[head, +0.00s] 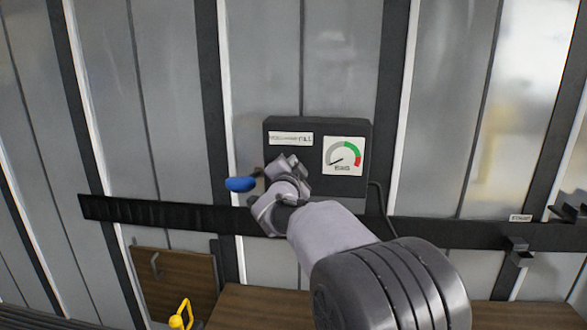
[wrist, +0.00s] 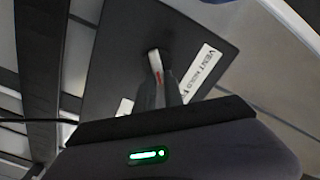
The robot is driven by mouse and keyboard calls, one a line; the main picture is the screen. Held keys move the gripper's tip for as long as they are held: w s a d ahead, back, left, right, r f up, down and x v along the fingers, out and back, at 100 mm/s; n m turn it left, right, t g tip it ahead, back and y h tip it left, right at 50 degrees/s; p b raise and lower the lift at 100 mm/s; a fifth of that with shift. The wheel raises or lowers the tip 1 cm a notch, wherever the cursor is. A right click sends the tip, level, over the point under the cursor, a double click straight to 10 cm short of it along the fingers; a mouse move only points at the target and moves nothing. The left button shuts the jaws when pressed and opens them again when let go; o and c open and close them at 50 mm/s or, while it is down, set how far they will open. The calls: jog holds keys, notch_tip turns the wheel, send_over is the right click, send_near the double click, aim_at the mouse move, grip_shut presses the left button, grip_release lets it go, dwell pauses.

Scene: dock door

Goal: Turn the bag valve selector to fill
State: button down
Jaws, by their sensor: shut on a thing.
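The bag valve panel (head: 318,123) is a dark box on the grey wall, ahead of me in the head view. A white label strip (head: 290,139) is at its upper left; in the wrist view the strip (wrist: 207,64) reads VENT, HOLD and the start of another word. The selector (wrist: 155,60) is a small pale lever with a red mark, seen between my fingers in the wrist view. My gripper (head: 284,163) is shut on it, in front of the panel's left part. My gripper hides the selector in the head view, and which word it points at cannot be told.
A gauge (head: 344,156) on the panel's right has its needle at lower left, outside the green. A blue rounded piece (head: 240,184) sticks out left of the panel. A dark rail (head: 160,213) runs below. A yellow object (head: 181,315) stands at lower left.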

dwell(0.3)
jog(key=c, duration=1.4)
grip_release()
jog(key=shift+c, duration=0.2)
jog(key=s, duration=1.7)
jog(key=shift+s+a, duration=0.2)
jog(key=shift+a, duration=0.05)
